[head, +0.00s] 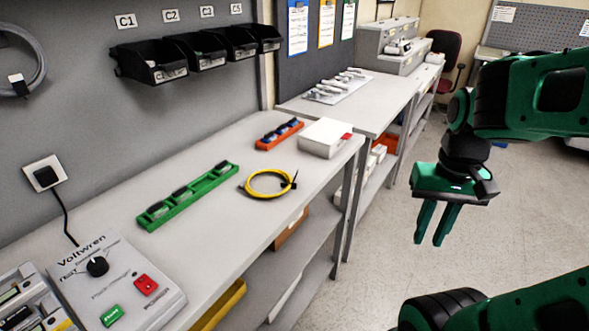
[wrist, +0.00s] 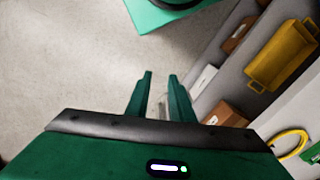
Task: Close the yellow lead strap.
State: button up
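The yellow lead (head: 252,192) lies coiled on the grey workbench. A small dark strap (head: 287,184) sits at the right side of the coil, with a loose end sticking out. Whether the strap is open or closed is too small to tell. Part of the yellow lead also shows at the right edge of the wrist view (wrist: 289,134); the strap is not clear there. My gripper (head: 431,242) hangs over the floor, to the right of the bench and well away from the lead. Its two fingers (wrist: 160,74) point down, apart and empty.
On the bench (head: 225,262), a green rack (head: 188,196) lies left of the lead. An orange rack (head: 279,135) and a white box (head: 325,138) stand behind it. A Voltwren control box (head: 115,285) is at the near left. Shelves below hold a yellow bin (wrist: 282,55).

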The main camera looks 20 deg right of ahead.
jog(key=w+a+r+t+y, duration=0.1)
jog(key=w+a+r, duration=0.3)
jog(key=w, duration=0.5)
jog(key=w+a+r+y, duration=0.1)
jog(key=w+a+r, duration=0.1)
jog(key=w+a, duration=0.6)
jog(key=w+a+r+t+y, duration=0.1)
jog(key=w+a+r, duration=0.2)
jog(key=w, duration=0.8)
jog(key=x, duration=1)
jog(key=shift+d+f, duration=0.25)
jog(key=shift+d, duration=0.05)
grip_shut()
